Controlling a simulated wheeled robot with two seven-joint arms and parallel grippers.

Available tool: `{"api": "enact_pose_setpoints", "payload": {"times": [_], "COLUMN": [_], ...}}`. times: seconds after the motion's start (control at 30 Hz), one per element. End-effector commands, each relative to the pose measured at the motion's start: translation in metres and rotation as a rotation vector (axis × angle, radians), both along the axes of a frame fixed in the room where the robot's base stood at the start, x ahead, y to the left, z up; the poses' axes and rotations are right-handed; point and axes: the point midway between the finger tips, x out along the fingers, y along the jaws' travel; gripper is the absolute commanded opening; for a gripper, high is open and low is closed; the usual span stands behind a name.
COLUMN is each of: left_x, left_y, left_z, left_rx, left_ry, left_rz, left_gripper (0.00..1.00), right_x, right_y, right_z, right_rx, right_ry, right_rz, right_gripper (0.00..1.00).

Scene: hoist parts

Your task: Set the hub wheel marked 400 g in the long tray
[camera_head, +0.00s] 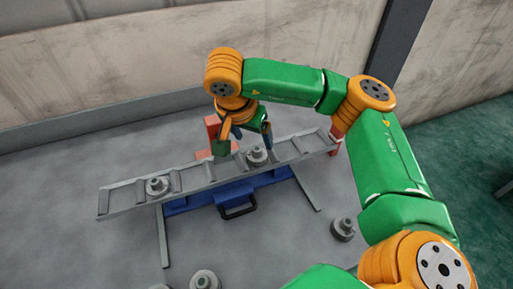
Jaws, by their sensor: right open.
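The long tray (207,176) is a grey, ladder-like trough with crosswise dividers, running from left to upper right. One grey hub wheel (157,186) sits in a compartment near its left end. Another hub wheel (257,156) sits in a compartment right of the middle. My right gripper (244,147) is open, with its fingers just above and around this second wheel; I cannot tell whether they touch it. More hub wheels stand off the tray, one at the right (343,229) and one at the bottom edge (205,281). No weight marks are readable. My left gripper is out of view.
A blue case (179,208) with a dark handle lies under the tray. Red blocks (212,128) stand behind the tray, partly hidden by my gripper. A further grey part (159,287) is cut off at the bottom edge. The grey surface at the left is clear.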

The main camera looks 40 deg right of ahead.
Motion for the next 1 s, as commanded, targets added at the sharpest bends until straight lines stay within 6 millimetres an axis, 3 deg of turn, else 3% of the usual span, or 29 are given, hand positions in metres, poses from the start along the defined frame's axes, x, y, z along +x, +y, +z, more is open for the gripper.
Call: {"api": "enact_pose_setpoints", "payload": {"times": [0.1, 0.2, 0.73, 1.0], "left_x": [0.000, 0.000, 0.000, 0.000], "left_y": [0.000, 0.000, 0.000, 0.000], "left_z": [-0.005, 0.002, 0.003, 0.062], "left_rx": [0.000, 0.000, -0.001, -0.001], "left_ry": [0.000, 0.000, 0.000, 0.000], "left_rz": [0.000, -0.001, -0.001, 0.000], "left_gripper": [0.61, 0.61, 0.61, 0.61], "right_x": [-0.005, -0.008, -0.010, -0.010], "right_y": [0.010, 0.015, 0.017, 0.017], "right_z": [0.025, 0.043, 0.049, 0.107], "right_rx": [0.000, -0.002, 0.000, 0.000], "right_ry": [-0.004, -0.003, 0.001, 0.001], "right_rz": [0.002, 0.002, 0.000, 0.000], "right_gripper": [0.83, 0.83, 0.83, 0.83]}}
